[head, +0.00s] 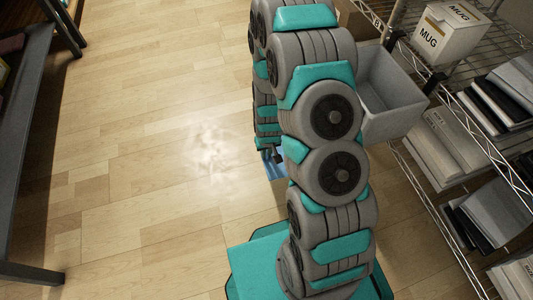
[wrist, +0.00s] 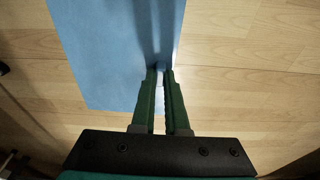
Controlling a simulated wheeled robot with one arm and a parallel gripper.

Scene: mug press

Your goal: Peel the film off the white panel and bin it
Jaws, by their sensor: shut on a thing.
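My gripper (wrist: 160,72) is shut on the edge of a blue film (wrist: 110,50) in the wrist view. The film is a flat light-blue sheet that extends up and to the left of the fingertips, with the wood floor beyond it. In the head view only a small blue piece of the film (head: 268,156) shows beside my arm, which hides most of it. A grey open-topped bin (head: 392,100) stands right of my arm, against the wire shelving; its visible inside looks empty. I cannot make out the white panel in either view.
Wire shelving (head: 408,160) runs down the right side, with a white MUG box (head: 448,35) and stacked flat items (head: 450,145). A dark rack (head: 28,130) stands at the left. The wood floor (head: 150,150) between is clear.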

